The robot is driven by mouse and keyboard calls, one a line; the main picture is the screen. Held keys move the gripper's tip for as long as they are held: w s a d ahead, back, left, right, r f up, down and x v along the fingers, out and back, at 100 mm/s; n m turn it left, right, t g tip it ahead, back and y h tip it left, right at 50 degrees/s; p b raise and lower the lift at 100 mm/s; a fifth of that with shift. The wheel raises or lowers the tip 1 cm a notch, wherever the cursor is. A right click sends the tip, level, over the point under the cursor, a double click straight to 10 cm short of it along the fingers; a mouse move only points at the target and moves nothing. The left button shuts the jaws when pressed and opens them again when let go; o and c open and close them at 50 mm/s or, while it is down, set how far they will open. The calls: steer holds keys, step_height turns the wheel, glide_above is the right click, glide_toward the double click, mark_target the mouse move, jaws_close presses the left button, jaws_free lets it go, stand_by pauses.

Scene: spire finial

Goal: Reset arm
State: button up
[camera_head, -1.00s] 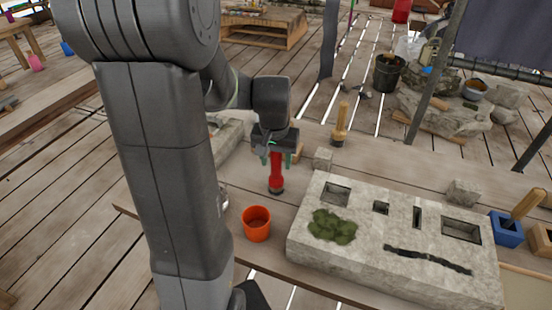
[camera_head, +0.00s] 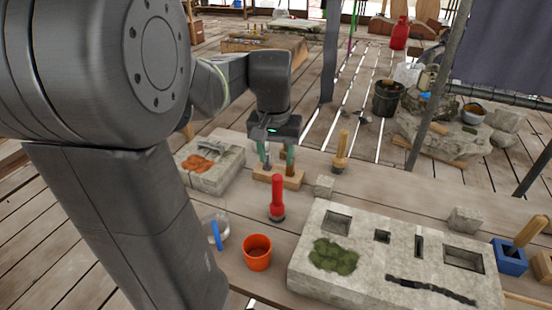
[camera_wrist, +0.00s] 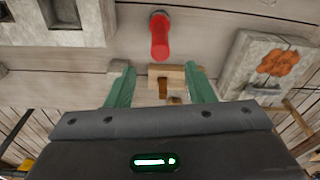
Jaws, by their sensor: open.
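My gripper (camera_head: 277,160) is open and empty, held above the workbench. Its two green fingers also show in the wrist view (camera_wrist: 161,88), spread apart with nothing between the tips. A red-handled tool (camera_head: 277,197) stands upright on the bench, below and in front of the gripper and apart from it. It also shows in the wrist view (camera_wrist: 159,36), beyond the fingertips. A small wooden block (camera_head: 291,178) lies behind the red tool, partly hidden by the fingers.
A large stone block (camera_head: 375,275) with square recesses and moss fills the bench's right side. An orange cup (camera_head: 257,252) and a clear jar with a blue item (camera_head: 216,234) stand in front. A stone slab (camera_head: 222,172) with an orange patch lies left. A wooden-handled tool (camera_head: 341,150) stands behind.

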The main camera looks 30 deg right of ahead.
mark_target(277, 177)
steer(key=shift+f, duration=0.15)
steer(key=f, duration=0.8)
steer(key=w+d+f, duration=0.1)
steer(key=f, duration=0.2)
steer(key=shift+f+b, duration=0.3)
steer(key=shift+f, duration=0.1)
steer(key=shift+r, duration=1.7)
